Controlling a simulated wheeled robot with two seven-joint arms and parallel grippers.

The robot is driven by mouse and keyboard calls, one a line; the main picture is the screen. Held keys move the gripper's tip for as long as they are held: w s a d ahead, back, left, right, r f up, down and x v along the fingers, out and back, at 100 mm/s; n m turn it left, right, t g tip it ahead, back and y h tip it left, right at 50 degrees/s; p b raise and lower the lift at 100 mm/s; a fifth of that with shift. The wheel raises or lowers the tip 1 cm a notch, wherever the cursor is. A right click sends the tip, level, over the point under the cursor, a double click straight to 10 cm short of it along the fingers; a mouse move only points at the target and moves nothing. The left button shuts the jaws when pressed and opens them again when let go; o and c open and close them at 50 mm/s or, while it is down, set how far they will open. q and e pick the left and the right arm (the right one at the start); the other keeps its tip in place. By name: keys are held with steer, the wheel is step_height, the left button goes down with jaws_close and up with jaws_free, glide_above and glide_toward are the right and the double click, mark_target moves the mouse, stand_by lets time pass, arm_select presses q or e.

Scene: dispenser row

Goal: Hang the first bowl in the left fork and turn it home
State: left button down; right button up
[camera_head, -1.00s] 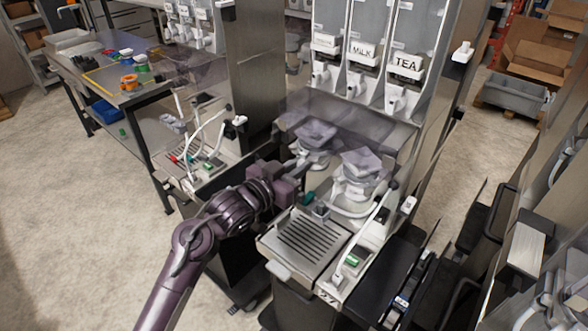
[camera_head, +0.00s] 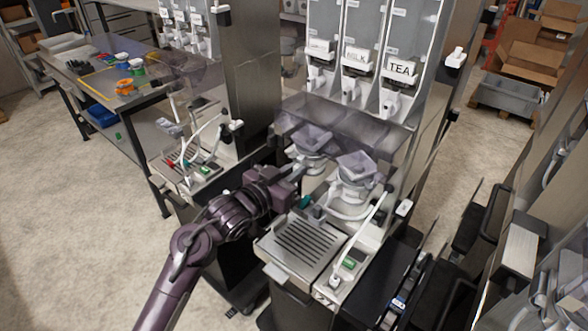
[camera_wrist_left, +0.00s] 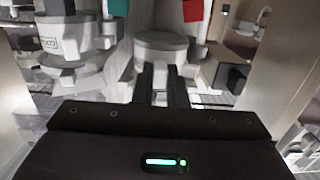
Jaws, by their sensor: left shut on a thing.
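The left bowl (camera_head: 312,140) is a pale mixing bowl with a square, funnel-like top, below the left dispenser. A second, similar bowl (camera_head: 356,166) stands to its right. My left gripper (camera_head: 299,179) reaches in from the left, low beside the left bowl. In the left wrist view, the gripper (camera_wrist_left: 165,88) is shut, with its two dark fingers close together against the underside of a round pale bowl part (camera_wrist_left: 162,46). The contact itself is hidden in the head view. I cannot make out the left fork or whether the bowl sits in it. My right gripper is not seen.
The drip tray (camera_head: 303,246) lies in front of the bowls. The dispensers with TEA and other labels (camera_head: 402,68) hang above. A translucent cover surrounds the bowl tops. Another machine (camera_head: 196,165) stands left.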

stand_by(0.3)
arm_select(q)
steer(key=shift+w+a+r+m+g+h+p, duration=0.2)
steer(key=shift+m+g+h+p, duration=0.1)
steer(key=shift+m+h+p, duration=0.15)
steer(key=shift+w+a+f+m+g+h, duration=0.1)
steer(key=shift+a+m+g+h, duration=0.1)
steer(key=shift+m+g+h, duration=0.2)
steer(key=shift+f, duration=0.1)
steer(key=shift+h, duration=0.25)
steer(key=shift+w+a+m+g+h, duration=0.25)
steer(key=shift+m+g+h, duration=0.15)
steer(key=shift+m+g, duration=0.15)
steer(key=shift+w+a+m+g+h, duration=0.2)
steer(key=shift+m+g+h, duration=0.2)
steer(key=shift+g, duration=0.15)
steer(key=shift+d, duration=0.1)
steer(key=shift+w+a+f+m+g+h+b, duration=0.1)
steer(key=shift+w+a+m+g+h+b, duration=0.2)
steer(key=shift+m+g+h+b, duration=0.45)
steer(key=shift+w+g, duration=0.1)
steer(key=shift+g, duration=0.25)
